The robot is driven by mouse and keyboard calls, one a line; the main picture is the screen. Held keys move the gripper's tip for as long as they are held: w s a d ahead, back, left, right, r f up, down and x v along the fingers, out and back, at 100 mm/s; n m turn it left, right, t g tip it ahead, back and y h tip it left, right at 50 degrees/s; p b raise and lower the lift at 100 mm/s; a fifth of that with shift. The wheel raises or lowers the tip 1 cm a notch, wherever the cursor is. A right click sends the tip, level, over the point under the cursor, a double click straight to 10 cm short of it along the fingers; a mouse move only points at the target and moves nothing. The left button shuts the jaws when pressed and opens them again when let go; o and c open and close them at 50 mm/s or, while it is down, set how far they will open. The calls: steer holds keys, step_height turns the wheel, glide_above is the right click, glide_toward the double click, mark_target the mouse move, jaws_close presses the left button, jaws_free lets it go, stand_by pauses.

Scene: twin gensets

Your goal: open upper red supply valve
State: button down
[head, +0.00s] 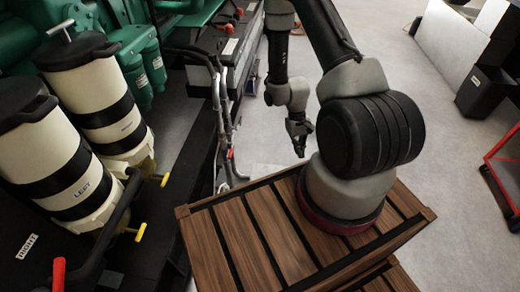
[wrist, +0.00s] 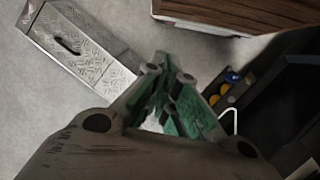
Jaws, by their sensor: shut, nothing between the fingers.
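A red lever (head: 58,275) stands at the lower left edge of the head view, beside the black housing with the RIGHT label. A small red part (head: 229,153) shows on the grey pipes at the side of the genset. I cannot tell which of these, if either, is the upper red supply valve. My gripper (head: 300,147) hangs over open floor, right of the pipes and apart from both red parts. In the wrist view my gripper (wrist: 168,72) is shut and empty, with no red valve in sight.
Two cream-and-black canisters (head: 95,85) stand at left, with yellow handles (head: 140,232) near their bases. Green engine parts (head: 140,58) are behind them. A dark bin (head: 485,95) and a red frame (head: 500,170) are at right. Grey floor (head: 262,130) is clear around my gripper.

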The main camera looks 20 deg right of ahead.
mark_target(231, 151)
steer(key=s+f+m+g+y, duration=0.1)
steer(key=s+f+m+y, duration=0.1)
steer(key=s+f+m, duration=0.4)
steer(key=s+f+m+y, duration=0.2)
steer(key=f+m+y, duration=0.15)
steer(key=f, duration=0.45)
steer(key=w+a+f+m+t+y, duration=0.3)
steer(key=w+a+f+m, duration=0.2)
steer(key=a+m, duration=0.25)
steer(key=w+a+r+m+t+y, duration=0.1)
steer(key=w+a+m+t, duration=0.2)
steer(key=w, duration=0.6)
steer(key=w+a+r+m+t+y, duration=0.15)
steer(key=w+m+t, duration=0.3)
steer(key=w, duration=0.45)
steer(key=w+a, duration=0.4)
steer(key=a, duration=0.3)
steer(key=shift+w+f+n+h, duration=0.3)
steer(key=shift+f+n, duration=0.1)
steer(key=shift+n, duration=0.05)
